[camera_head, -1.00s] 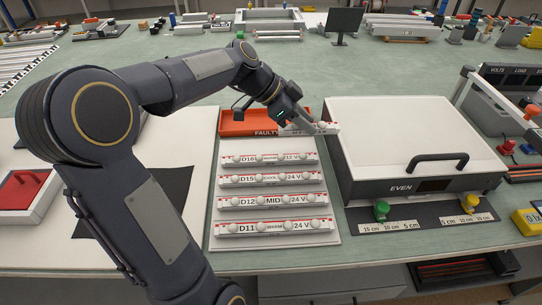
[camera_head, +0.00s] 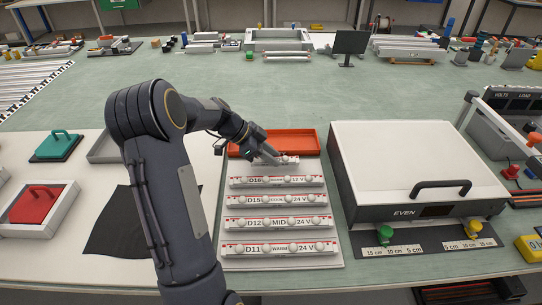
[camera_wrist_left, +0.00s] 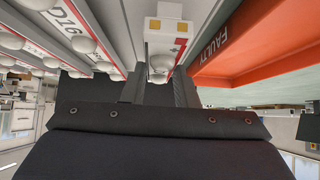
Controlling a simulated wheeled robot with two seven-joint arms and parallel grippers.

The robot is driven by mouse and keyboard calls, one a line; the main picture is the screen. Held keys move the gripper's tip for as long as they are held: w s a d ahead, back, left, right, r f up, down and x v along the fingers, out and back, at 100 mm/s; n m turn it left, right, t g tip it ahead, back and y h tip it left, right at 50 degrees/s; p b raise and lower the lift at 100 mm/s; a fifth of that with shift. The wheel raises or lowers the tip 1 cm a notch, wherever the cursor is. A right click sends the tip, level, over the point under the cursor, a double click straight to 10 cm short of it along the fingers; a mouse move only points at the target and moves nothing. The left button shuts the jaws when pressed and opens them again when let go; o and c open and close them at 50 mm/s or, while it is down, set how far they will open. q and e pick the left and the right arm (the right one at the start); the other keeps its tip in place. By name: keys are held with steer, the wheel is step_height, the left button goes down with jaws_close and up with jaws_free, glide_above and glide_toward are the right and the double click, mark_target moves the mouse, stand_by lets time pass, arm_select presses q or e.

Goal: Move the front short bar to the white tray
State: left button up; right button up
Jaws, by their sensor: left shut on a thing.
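My left gripper (camera_head: 268,156) is shut on a short white bar (camera_head: 289,160), at the front edge of the orange tray and behind the D16 bar (camera_head: 281,181). In the left wrist view the held short bar (camera_wrist_left: 167,27) has yellow squares and a round bulb between the fingers. My right gripper is not in view.
Labelled bars D16, D15, D12 (camera_head: 278,223) and D11 lie in rows on a white board (camera_head: 283,266). The orange FAULTY tray (camera_head: 303,139) is behind them. A white box marked EVEN (camera_head: 410,160) stands right. A red-handled block (camera_head: 35,205) and dark cloth (camera_head: 118,230) lie left.

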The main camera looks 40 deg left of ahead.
arm_select(q)
steer(key=shift+f, duration=0.5)
steer(key=shift+f, duration=0.1)
steer(key=o, duration=1)
